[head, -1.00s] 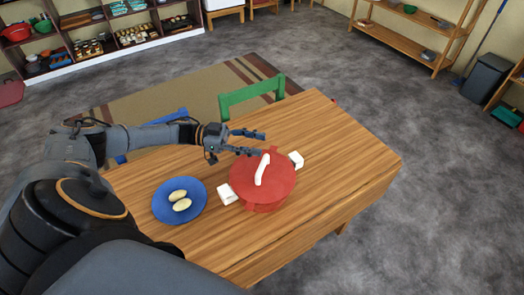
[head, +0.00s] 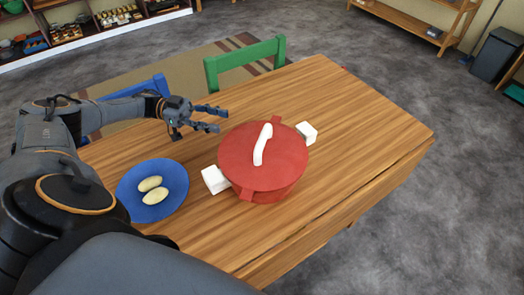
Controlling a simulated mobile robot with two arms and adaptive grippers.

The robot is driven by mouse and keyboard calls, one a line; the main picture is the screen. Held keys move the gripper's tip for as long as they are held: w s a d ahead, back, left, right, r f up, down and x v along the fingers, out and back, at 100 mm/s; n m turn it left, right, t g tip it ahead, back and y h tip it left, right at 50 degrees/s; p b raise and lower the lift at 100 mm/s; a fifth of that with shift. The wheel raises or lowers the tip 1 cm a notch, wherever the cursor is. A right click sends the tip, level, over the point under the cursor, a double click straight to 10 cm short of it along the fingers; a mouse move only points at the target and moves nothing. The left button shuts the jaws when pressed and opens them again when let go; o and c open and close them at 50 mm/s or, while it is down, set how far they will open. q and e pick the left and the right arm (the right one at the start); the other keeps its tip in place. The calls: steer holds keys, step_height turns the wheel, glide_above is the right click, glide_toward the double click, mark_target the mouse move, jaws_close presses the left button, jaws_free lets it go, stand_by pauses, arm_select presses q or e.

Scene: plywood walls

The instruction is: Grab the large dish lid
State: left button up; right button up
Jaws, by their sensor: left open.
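A large red dish lid (head: 243,157) with a white curved handle (head: 262,145) sits on a red pot (head: 285,187) on the wooden table. My left gripper (head: 222,118) is open and empty, with its fingers pointing right. In the picture it is just behind and to the left of the lid, apart from the handle. My right gripper is not in view.
White blocks flank the pot, one at left (head: 215,179) and one at right (head: 307,132). A blue plate (head: 130,192) with two pale oval pieces lies at left. A green chair (head: 245,57) and a blue chair (head: 135,90) stand behind. The table's right side (head: 375,125) is clear.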

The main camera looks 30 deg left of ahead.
arm_select(q)
steer(key=p, duration=0.2)
glide_toward(259, 134)
steer(key=d, duration=0.1)
steer(key=w+d+r, duration=0.1)
steer(key=d, duration=0.1)
steer(key=shift+w+d+r, duration=0.15)
steer(key=shift+d+r, duration=0.2)
steer(key=shift+r, duration=0.05)
steer(key=shift+w+d, duration=0.2)
steer(key=shift+d, duration=0.35)
steer(key=shift+w+d+p, duration=0.1)
steer(key=shift+d+p, duration=0.25)
steer(key=p+x, duration=0.1)
steer(key=x, duration=0.3)
steer(key=shift+d, duration=0.1)
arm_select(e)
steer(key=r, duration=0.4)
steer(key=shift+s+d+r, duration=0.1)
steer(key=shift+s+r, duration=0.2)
arm_select(q)
jaws_close()
